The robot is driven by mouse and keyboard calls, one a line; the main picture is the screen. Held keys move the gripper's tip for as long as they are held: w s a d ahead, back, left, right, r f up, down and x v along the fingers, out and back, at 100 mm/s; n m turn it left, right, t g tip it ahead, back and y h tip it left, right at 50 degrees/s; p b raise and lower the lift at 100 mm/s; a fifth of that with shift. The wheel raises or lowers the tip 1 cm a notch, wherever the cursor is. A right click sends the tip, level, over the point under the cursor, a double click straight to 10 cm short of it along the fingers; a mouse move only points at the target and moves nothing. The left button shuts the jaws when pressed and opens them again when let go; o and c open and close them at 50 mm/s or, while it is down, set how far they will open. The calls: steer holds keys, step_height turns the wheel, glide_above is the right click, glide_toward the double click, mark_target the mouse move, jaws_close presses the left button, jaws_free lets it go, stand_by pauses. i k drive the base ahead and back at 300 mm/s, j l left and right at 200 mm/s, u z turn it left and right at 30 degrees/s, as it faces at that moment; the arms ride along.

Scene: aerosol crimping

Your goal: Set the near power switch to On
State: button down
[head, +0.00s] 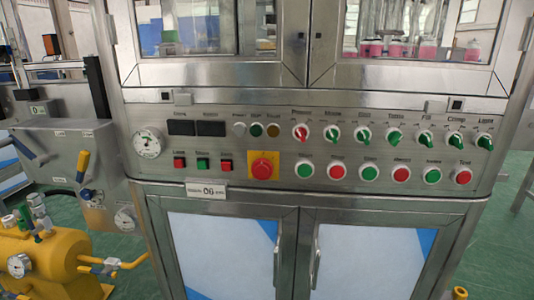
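A steel control panel (222,151) spans the machine's front in the head view. A red rotary handle or knob on a yellow square plate (263,166) sits left of the lower row. The upper row starts with a selector with a red handle on a white dial (301,132), tilted; its small label is too blurred to read surely. Several green-handled selectors (364,134) follow to its right. I cannot tell surely which one is the power switch, or its On mark. My gripper is not in view.
Round green and red buttons (401,174) line the lower row. Door handles (314,255) stick out below the panel. A yellow tank (45,262) with valves stands at lower left.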

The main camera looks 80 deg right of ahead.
mark_target(300, 132)
steer(key=i+l+z, duration=0.2)
steer(key=z, duration=3.25)
